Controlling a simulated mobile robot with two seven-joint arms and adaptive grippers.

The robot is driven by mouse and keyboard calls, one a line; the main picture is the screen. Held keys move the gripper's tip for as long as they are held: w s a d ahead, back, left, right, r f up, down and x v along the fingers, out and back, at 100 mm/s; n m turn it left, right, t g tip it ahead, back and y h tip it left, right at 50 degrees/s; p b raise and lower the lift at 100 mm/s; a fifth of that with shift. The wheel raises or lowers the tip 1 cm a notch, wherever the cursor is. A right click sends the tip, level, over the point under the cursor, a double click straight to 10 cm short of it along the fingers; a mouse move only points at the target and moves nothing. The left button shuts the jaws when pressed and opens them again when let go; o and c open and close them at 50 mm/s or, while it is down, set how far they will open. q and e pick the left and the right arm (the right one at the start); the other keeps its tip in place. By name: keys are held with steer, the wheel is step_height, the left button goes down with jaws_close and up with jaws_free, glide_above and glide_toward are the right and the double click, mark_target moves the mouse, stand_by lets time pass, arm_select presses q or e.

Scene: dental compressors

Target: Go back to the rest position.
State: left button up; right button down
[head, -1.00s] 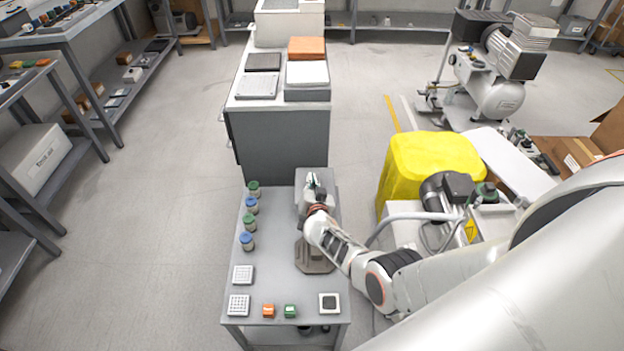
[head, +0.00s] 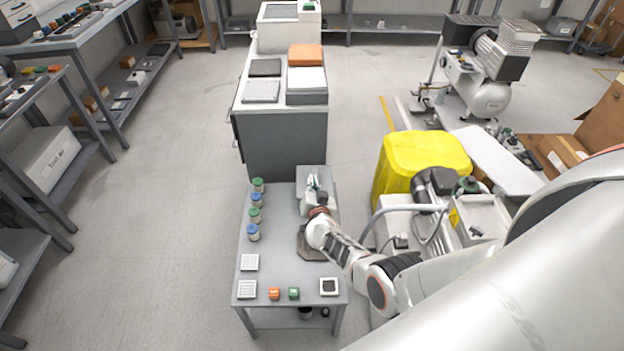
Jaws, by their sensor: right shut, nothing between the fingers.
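My right arm comes in from the lower right of the head view. Its gripper (head: 313,187) is over the back right part of the small grey table (head: 275,236), beside a grey block-like fixture there. The gripper is small in the view and partly hidden by its own wrist. It is shut with nothing held. My left gripper and arm are not in view.
Several jars with green and blue lids (head: 255,209) stand along the table's left side. Left floor is clear.

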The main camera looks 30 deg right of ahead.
steer(key=s+a+n+g+y, duration=0.1)
steer(key=s+a+n, duration=0.3)
steer(key=s, duration=0.8)
steer(key=s+a+n+g+y, duration=0.1)
steer(key=s+a+n+y, duration=0.3)
steer(key=s, duration=0.8)
steer(key=s+a+n+g+y, duration=0.1)
steer(key=s+a+n, duration=0.3)
steer(key=s, duration=0.8)
steer(key=shift+s+a+r+n+g+y, duration=0.3)
steer(key=shift+a+g+y, duration=0.1)
steer(key=shift+a+y, duration=0.35)
